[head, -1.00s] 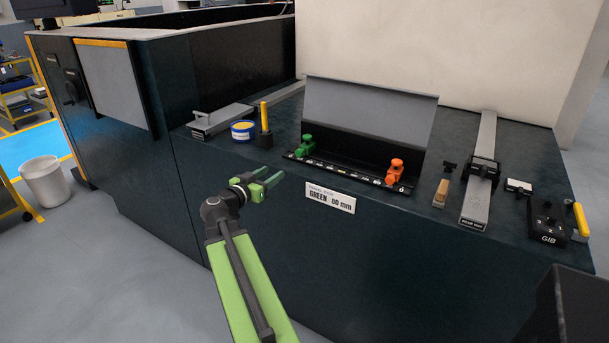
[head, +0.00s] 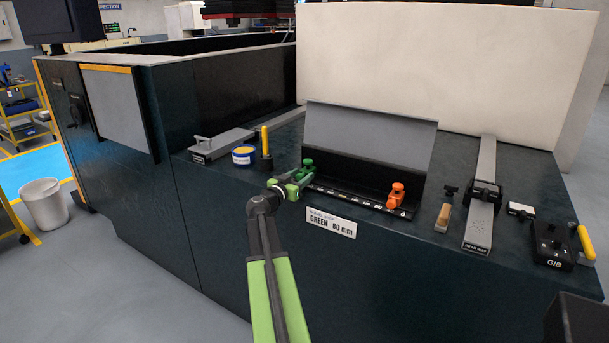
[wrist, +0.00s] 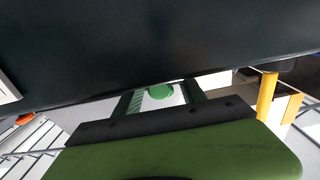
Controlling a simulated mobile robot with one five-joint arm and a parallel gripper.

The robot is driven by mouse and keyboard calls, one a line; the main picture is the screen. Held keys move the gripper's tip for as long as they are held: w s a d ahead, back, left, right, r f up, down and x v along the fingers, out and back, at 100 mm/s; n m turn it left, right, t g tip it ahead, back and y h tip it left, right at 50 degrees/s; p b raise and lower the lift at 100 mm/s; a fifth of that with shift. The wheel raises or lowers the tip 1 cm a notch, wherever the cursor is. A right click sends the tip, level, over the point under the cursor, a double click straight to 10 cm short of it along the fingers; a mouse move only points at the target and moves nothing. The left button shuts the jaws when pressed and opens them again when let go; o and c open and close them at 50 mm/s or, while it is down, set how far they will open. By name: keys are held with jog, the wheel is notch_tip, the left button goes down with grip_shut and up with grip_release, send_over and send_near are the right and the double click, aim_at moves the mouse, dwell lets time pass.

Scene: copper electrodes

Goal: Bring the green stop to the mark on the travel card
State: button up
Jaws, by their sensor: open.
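The green stop (head: 307,168) sits at the left end of a black rail with a marked scale (head: 350,197). The travel card (head: 331,224) on the front edge of the bench reads "GREEN 80 mm". My gripper (head: 297,179) is open just in front of the green stop and overlaps its lower part in the head view.
An orange stop (head: 396,195) stands at the right end of the rail, before a grey sloped plate (head: 368,139). A slide bar (head: 480,225) lies right.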

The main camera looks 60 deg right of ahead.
jog(key=shift+d, duration=1.05)
grip_shut()
dwell(0.6)
